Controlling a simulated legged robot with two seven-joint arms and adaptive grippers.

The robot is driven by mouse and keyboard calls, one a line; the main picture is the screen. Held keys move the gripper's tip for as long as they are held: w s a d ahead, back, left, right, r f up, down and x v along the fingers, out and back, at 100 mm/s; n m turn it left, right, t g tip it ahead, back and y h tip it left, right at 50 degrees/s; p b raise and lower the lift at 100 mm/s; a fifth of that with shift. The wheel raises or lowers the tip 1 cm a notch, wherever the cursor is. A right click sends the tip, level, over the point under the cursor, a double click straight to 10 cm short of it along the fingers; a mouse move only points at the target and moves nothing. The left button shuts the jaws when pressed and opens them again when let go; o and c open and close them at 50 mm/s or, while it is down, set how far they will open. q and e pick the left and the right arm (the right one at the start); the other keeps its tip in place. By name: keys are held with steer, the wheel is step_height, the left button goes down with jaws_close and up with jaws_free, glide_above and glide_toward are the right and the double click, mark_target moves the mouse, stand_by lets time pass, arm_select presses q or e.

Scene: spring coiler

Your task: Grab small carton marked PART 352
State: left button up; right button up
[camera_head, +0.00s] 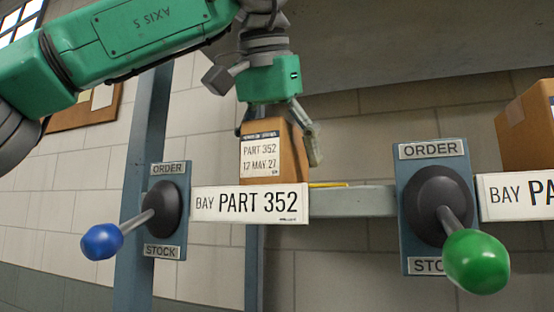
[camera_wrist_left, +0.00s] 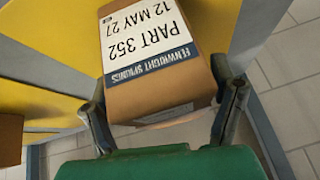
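The carton's base is hidden behind the bay sign. My right gripper is in neither view.
Levers with a blue knob (camera_head: 102,242) and a green knob (camera_head: 476,262) stick out on either side of the bay sign. A larger carton (camera_head: 527,124) sits on the bay at the right. The shelf (camera_head: 352,202) between the bays is bare apart from a yellow strip.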

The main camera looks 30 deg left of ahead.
arm_select(q)
steer(key=shift+w+d+f, duration=0.2)
steer(key=shift+w+f, duration=0.05)
steer(key=shift+w, duration=0.5)
steer(key=c, duration=1.6)
steer(key=shift+c, duration=0.2)
steer(key=shift+r, duration=0.1)
